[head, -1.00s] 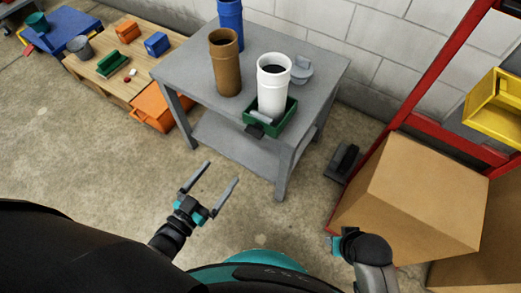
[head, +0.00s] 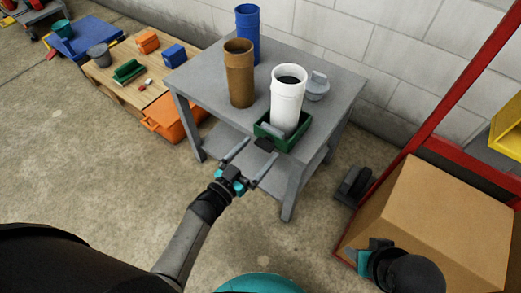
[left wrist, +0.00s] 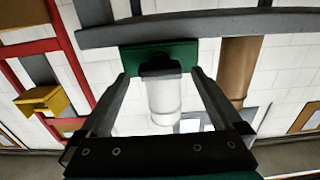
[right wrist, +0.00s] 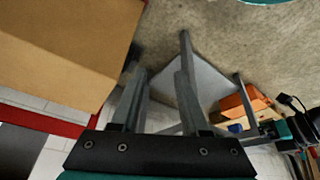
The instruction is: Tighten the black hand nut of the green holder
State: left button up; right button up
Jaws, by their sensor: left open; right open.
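The green holder (head: 304,128) sits at the front edge of the grey table, with a white pipe (head: 289,95) standing upright in it. Its black hand nut (head: 264,144) faces me on the front side. My left gripper (head: 254,153) is open and empty just in front of the nut, with a finger towards either side. In the left wrist view the dark nut (left wrist: 160,70) lies between the spread fingers (left wrist: 160,78), apparently apart from them. My right gripper (right wrist: 158,75) is open and empty in the right wrist view, away from the holder; its fingers are mostly hidden in the head view.
A brown pipe (head: 239,75), a blue pipe (head: 247,25) and a grey cap (head: 316,86) stand on the table (head: 205,84). A cardboard box (head: 440,215) and red frame (head: 450,160) are at right. A pallet (head: 125,85) with small items is at left.

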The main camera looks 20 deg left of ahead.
pick_arm(q)
jog(key=shift+x, duration=0.85)
pick_arm(e)
jog(key=shift+r, duration=0.65)
pick_arm(q)
jog(key=shift+c, duration=0.4)
jog(key=c, duration=1.3)
